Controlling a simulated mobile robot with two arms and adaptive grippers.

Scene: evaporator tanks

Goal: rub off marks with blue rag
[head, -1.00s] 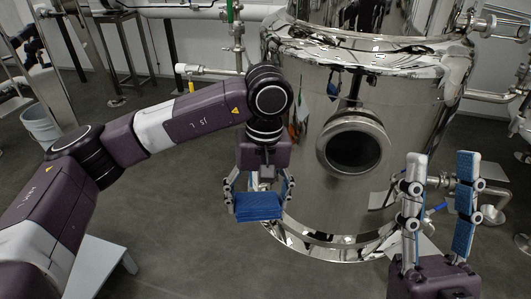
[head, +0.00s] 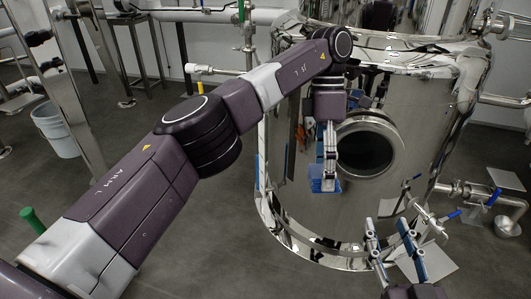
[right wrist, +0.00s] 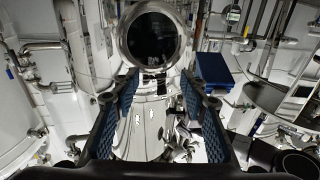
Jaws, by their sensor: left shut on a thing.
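A blue rag (head: 322,185) hangs in my left gripper (head: 328,172), which is shut on it. The rag is at the front of the shiny steel tank (head: 300,215), just left of the round dark porthole (head: 366,150). I cannot tell whether it touches the steel. My right gripper (head: 392,232) is open and empty, low in front of the tank. In the right wrist view its blue-padded fingers (right wrist: 160,88) stand apart with nothing between them, below the porthole (right wrist: 152,38). No marks can be made out among the reflections.
Pipes and a blue-handled valve (head: 455,214) stand right of the tank. A grey bucket (head: 56,130) and steel frames are at the left. Dark floor (head: 220,255) lies open before the tank. A dark blue thing (right wrist: 212,68) shows in the right wrist view.

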